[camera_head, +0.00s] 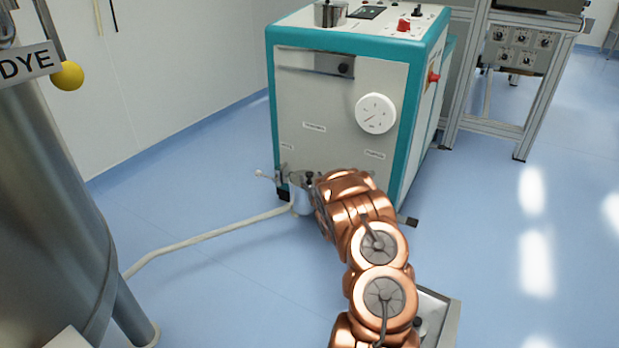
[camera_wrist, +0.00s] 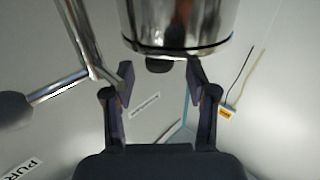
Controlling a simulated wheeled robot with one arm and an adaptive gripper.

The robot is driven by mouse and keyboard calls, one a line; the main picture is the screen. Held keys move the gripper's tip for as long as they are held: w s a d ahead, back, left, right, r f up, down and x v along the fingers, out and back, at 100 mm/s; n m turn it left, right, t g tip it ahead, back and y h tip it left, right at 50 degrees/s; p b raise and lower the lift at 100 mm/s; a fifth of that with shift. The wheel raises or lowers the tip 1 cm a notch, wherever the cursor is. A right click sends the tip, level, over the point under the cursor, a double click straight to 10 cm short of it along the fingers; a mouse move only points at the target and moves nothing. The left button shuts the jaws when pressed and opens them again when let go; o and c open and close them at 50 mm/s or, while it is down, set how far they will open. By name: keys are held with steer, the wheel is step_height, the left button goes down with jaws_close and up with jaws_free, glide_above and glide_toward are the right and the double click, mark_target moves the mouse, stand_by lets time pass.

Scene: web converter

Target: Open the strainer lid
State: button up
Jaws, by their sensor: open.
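A shiny metal cylinder (camera_wrist: 180,22), which looks like the strainer, fills the top of the wrist view. A small dark lug (camera_wrist: 160,65) shows at its lower edge. I cannot tell a separate lid from the body. My gripper (camera_wrist: 160,82) is open, with its two dark fingers spread either side of the lug and nothing visibly held. I cannot tell whether a finger touches. In the head view, my arm hides most of the fittings (camera_head: 285,178) at the machine's lower front.
A metal rod with a dark grip (camera_wrist: 58,89) stands left of the fingers. The teal and white machine (camera_head: 340,120) has a dial (camera_head: 376,113). A pale hose (camera_head: 205,237) runs across the floor to the steel DYE tank (camera_head: 45,190). Floor at right is clear.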

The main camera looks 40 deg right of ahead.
mark_target(310, 176)
steer(key=shift+b+x, duration=0.4)
steer(key=shift+x, duration=0.75)
steer(key=shift+w+d+r, duration=0.1)
steer(key=shift+w+d, duration=0.15)
steer(key=shift+w, duration=0.25)
steer(key=shift+c, duration=0.3)
jaws_close()
